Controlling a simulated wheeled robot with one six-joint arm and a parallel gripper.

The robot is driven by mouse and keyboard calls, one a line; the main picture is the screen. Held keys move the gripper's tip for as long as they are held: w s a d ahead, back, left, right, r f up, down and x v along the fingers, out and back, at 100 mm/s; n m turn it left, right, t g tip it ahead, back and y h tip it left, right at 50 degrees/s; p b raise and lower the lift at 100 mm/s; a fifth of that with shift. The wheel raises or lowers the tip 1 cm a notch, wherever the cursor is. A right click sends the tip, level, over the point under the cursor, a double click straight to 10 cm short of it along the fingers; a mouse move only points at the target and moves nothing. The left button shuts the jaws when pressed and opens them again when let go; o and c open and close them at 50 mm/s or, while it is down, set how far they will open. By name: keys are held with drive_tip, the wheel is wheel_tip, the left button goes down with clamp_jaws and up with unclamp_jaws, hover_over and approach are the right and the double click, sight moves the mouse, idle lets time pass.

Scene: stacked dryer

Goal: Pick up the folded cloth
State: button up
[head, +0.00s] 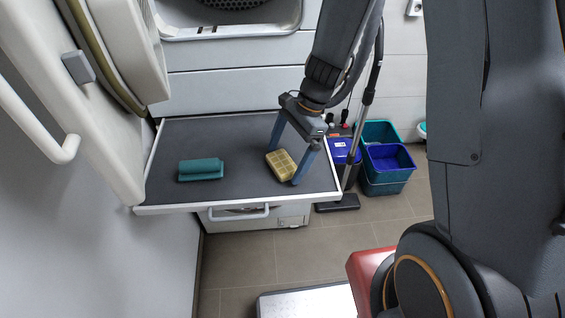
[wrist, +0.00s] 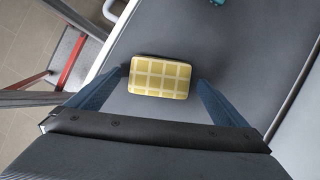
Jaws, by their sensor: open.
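The folded cloth is most likely the yellow checked block (head: 282,164) lying flat on the dark pull-out shelf (head: 230,140), near its right end. It also shows in the wrist view (wrist: 160,77), between and just beyond the blue fingertips. My gripper (head: 284,163) is open, pointing down over it, with one finger on each side; in the wrist view my gripper (wrist: 162,76) has a gap on both sides of the cloth. A teal rolled or folded item (head: 201,169) lies on the shelf to the left.
An open white door (head: 75,100) stands at the left. The shelf has a raised pale rim (head: 240,204). Blue and teal buckets (head: 388,158) stand on the floor at right, beside a dark upright pole. A red-sided step (head: 368,270) is in front.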

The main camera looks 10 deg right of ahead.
drive_tip(key=shift+f, duration=0.2)
drive_tip(key=shift+c, duration=0.5)
drive_tip(key=c, duration=1.1)
drive_tip(key=shift+c, duration=0.2)
drive_tip(key=shift+r, duration=0.1)
